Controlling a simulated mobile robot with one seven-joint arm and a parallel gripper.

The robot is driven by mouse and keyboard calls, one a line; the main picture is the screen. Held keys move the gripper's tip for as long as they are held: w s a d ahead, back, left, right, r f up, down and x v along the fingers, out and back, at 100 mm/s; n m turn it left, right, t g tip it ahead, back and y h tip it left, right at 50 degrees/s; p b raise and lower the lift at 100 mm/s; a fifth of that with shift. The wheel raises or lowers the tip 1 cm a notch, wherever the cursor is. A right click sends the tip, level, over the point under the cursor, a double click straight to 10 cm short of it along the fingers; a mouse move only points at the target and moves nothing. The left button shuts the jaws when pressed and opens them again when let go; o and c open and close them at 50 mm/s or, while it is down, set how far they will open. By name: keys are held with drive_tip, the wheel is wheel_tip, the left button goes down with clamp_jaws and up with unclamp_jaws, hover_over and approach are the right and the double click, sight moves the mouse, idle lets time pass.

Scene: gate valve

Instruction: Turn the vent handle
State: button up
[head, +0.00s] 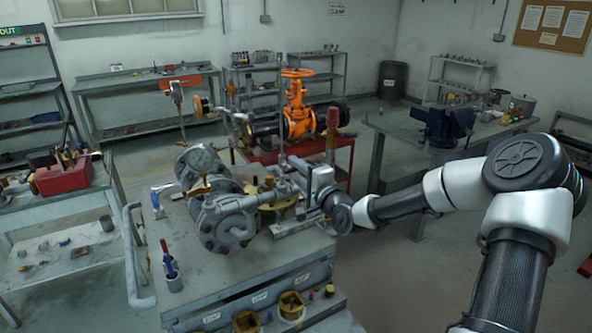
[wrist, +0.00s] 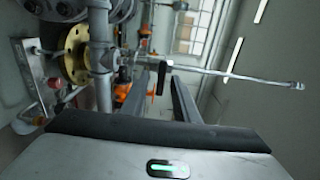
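A small black lever (wrist: 162,77), which looks like the vent handle, sits on a thin metal stem branching off a grey pipe in the wrist view. My gripper (wrist: 158,96) is open, with its two dark fingers on either side of the view's middle. The lever shows between and just beyond the fingertips; I cannot tell whether they touch it. In the head view my gripper reaches in from the right over the grey valve and pipe assembly (head: 238,231) on the bench. I cannot make out the lever there.
A long thin rod (wrist: 240,76) runs off the stem near my fingers. A red cart with an orange valve (head: 298,112) stands behind. Floor right of the bench is partly free.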

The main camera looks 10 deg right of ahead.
drive_tip(key=v, duration=1.7)
drive_tip(key=shift+s, duration=0.2)
